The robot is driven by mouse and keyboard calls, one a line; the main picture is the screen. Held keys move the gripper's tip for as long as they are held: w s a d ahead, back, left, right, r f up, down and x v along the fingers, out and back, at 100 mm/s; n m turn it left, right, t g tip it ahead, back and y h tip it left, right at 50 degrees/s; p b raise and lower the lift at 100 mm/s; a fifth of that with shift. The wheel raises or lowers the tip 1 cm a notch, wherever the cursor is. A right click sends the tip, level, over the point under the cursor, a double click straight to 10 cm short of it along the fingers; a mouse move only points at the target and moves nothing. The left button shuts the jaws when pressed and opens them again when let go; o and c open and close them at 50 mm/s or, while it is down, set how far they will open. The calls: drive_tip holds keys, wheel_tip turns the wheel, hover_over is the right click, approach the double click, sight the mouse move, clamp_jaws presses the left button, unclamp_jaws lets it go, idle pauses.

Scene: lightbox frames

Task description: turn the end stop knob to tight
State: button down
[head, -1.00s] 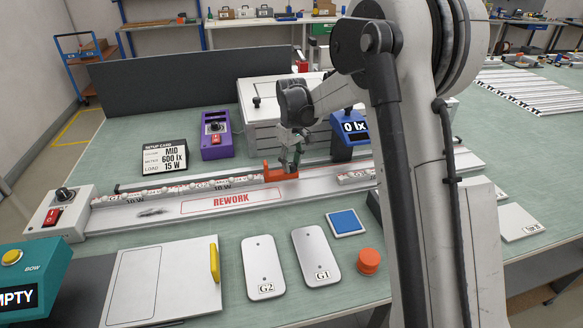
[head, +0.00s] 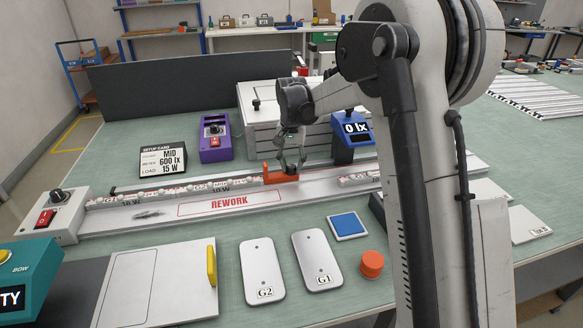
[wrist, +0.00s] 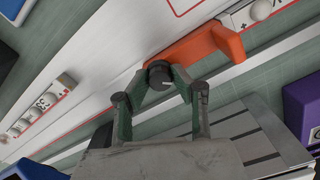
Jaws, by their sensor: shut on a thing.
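The orange end stop (head: 270,178) sits on the long white rail; in the wrist view its orange body (wrist: 226,42) lies across the upper right. A small round dark knob (wrist: 160,80) with a light mark on its face stands beside the orange body. My gripper (wrist: 162,74) has its two green fingertips on either side of this knob and is shut on it. In the head view my gripper (head: 292,168) reaches down at the end stop, and the knob is too small to make out.
The rail (head: 120,222) carries a row of round lamps and a red REWORK label. A purple control box (head: 214,150), a setup card (head: 163,161) and a blue meter reading 0 lx (head: 357,150) stand behind it. Plates G2 (head: 262,270) and G1 (head: 317,262) lie in front.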

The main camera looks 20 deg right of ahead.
sight(291, 166)
drive_tip(key=m, duration=0.4)
drive_tip(key=shift+m+b, duration=0.3)
drive_tip(key=shift+b, duration=0.05)
drive_tip(key=shift+m, duration=1.9)
drive_tip(key=c, duration=1.5)
unclamp_jaws()
drive_tip(key=shift+o, duration=0.2)
wheel_tip(291, 166, up, 12)
drive_tip(key=shift+b, duration=0.3)
